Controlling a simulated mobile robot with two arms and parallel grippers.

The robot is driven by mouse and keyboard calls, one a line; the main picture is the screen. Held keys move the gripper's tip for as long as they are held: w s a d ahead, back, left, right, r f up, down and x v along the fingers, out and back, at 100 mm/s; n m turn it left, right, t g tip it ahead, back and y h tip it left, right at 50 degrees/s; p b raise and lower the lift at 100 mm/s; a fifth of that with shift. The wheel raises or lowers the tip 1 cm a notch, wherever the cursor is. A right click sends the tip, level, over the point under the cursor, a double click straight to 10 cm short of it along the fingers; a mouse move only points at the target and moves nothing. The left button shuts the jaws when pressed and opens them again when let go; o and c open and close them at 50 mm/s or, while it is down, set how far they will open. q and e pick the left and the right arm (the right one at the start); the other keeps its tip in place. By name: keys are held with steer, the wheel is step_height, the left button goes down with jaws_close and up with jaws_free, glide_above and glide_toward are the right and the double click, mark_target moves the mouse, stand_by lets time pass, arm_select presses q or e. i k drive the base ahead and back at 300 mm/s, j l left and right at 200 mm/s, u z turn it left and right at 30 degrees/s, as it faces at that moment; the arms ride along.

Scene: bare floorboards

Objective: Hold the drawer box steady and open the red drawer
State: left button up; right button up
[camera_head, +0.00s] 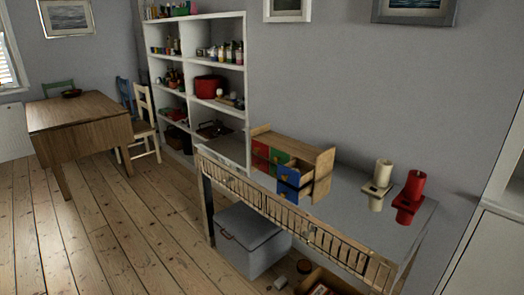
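The drawer box (296,143) is a small wooden chest standing on a grey-topped table, near the middle of the head view. Its red drawer (260,151) is at the left of the front and looks shut, though it is small in the picture. A green drawer front (278,157) sits to its right. A blue drawer (288,182) at the right end is pulled out, with its open top showing. Neither of my grippers is in view, and nothing touches the box.
A slatted wooden rail runs along the table's (345,208) front edge. A cream candle holder (380,187) and a red one (409,198) stand right of the box. A grey bin (252,240) is underneath. White shelves (218,114) stand behind left; floorboards (110,240) at left are clear.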

mark_target(260, 148)
steer(key=z, duration=0.35)
steer(key=i+j+z, duration=0.8)
steer(key=j+z, duration=0.15)
steer(key=j, duration=0.2)
